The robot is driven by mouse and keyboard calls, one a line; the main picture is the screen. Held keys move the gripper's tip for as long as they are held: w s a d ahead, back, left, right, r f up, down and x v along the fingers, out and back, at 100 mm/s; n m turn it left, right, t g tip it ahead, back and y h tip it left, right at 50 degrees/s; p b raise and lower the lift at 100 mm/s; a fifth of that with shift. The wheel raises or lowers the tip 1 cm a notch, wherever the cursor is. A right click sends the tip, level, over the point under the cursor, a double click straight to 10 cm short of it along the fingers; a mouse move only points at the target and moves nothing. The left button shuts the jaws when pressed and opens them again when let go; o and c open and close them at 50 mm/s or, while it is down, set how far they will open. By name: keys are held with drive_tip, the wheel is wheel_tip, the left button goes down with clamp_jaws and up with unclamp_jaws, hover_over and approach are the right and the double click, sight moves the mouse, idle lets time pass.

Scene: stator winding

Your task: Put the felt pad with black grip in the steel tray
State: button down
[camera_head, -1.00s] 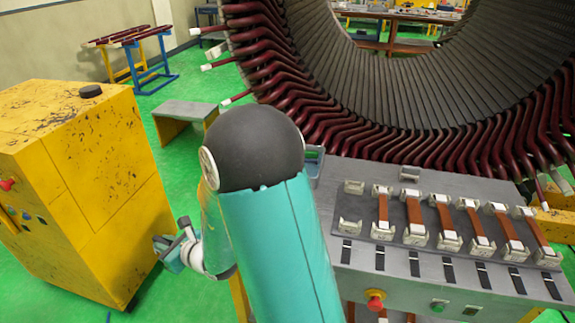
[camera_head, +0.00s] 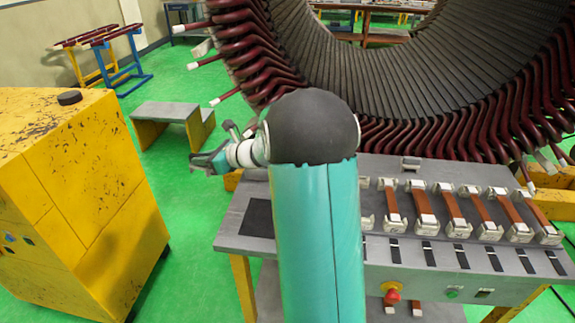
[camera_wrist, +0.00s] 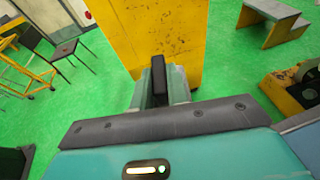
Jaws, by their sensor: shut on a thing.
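My gripper (camera_head: 203,161) is raised over the green floor, left of the workbench and beside the yellow cabinet in the head view. In the wrist view my gripper (camera_wrist: 158,82) is shut on a dark, narrow block, which looks like the black grip (camera_wrist: 158,75) of the felt pad. The felt part itself cannot be made out. I cannot pick out a steel tray for certain in either view. My arm hides part of the bench.
The grey workbench (camera_head: 233,241) bears a dark square (camera_head: 257,218) and several brown strips in white holders. The large stator (camera_head: 400,110) stands behind it. The yellow cabinet (camera_head: 75,200), with a black disc (camera_head: 69,98) on top, and a low grey-topped bench (camera_head: 165,112) flank open floor.

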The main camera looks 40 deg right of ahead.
drive_tip(key=s+d+r+n+y, duration=0.15)
drive_tip(key=s+d, duration=0.25)
drive_tip(key=d, duration=0.5)
drive_tip(key=s+d+r+g, duration=0.15)
drive_tip(key=s+d, duration=0.25)
drive_tip(key=d, duration=0.5)
drive_tip(key=s+d+r+n+y, duration=0.1)
drive_tip(key=s+d+r, duration=0.1)
drive_tip(key=s+d, duration=0.5)
drive_tip(key=shift+w+a+f, duration=0.1)
drive_tip(key=shift+w+f, duration=2.05)
drive_tip(key=shift+w, duration=0.55)
drive_tip(key=shift+w+a+f, duration=0.1)
drive_tip(key=shift+w+f, duration=2.1)
drive_tip(key=shift+w, duration=0.5)
drive_tip(key=shift+w+a+f, duration=0.1)
drive_tip(key=shift+w+f, duration=2.05)
drive_tip(key=shift+w, duration=0.55)
drive_tip(key=shift+f, duration=0.45)
drive_tip(key=shift+f, duration=0.2)
drive_tip(key=c, duration=1.4)
unclamp_jaws()
drive_tip(key=shift+o, duration=0.2)
drive_tip(key=shift+r, duration=0.1)
